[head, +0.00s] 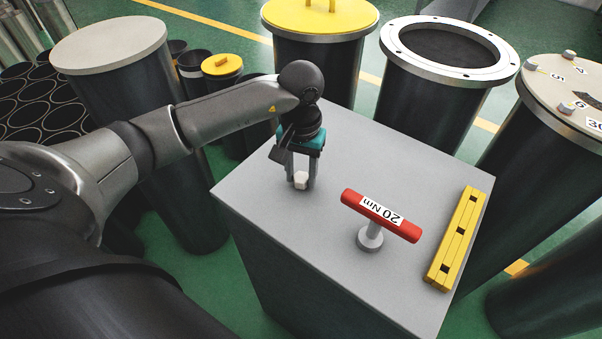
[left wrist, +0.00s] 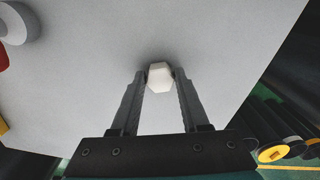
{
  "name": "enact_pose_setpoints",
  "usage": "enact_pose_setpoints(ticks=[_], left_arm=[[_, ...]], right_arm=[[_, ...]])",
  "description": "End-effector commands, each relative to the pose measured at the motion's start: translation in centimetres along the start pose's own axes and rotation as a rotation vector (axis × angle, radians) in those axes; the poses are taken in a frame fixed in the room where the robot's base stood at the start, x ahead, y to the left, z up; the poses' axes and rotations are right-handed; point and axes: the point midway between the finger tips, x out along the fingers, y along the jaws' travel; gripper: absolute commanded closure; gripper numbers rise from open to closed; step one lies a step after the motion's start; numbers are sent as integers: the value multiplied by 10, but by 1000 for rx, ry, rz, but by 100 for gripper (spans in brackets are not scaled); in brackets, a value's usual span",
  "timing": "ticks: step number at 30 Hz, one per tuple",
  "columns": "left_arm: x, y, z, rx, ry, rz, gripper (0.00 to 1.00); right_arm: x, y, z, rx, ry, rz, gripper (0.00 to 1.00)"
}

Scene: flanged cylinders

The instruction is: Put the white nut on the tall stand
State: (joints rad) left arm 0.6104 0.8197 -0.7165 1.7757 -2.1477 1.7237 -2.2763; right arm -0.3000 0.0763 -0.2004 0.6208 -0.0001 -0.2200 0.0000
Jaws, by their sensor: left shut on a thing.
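The white nut (head: 301,180) is a small six-sided piece between the fingertips of my left gripper (head: 301,176). In the left wrist view the nut (left wrist: 160,77) sits between the two dark fingers (left wrist: 159,85), which are shut on it. The gripper points down over the far left part of the flat top of a tall grey box-shaped stand (head: 300,235). The nut is at or just above this top, with a soft shadow around it; I cannot tell if it touches. My right gripper is not in view.
A red T-handle (head: 381,215) marked "20 Nm" stands on the grey top, with a yellow slotted bar (head: 459,238) along the right edge. Large dark cylinders surround the stand, including a yellow-lidded one (head: 320,17) and an open flanged one (head: 449,50).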

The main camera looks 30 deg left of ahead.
Motion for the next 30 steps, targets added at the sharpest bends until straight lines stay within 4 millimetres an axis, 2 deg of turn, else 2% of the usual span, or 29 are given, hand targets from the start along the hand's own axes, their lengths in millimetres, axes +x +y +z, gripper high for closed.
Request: enact_pose_setpoints(ticks=[2,13,14,15,21,30], left_arm=[[6,0,0,-1,0,0,100],[10,0,-1,0,2,0,100],[9,0,0,0,2,0,53],[8,0,0,0,1,0,48],[8,0,0,0,1,0,26],[7,0,0,0,1,0,25]], right_arm=[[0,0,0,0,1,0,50],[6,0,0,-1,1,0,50],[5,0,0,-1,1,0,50],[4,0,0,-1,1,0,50],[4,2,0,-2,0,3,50],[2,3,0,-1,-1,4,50]])
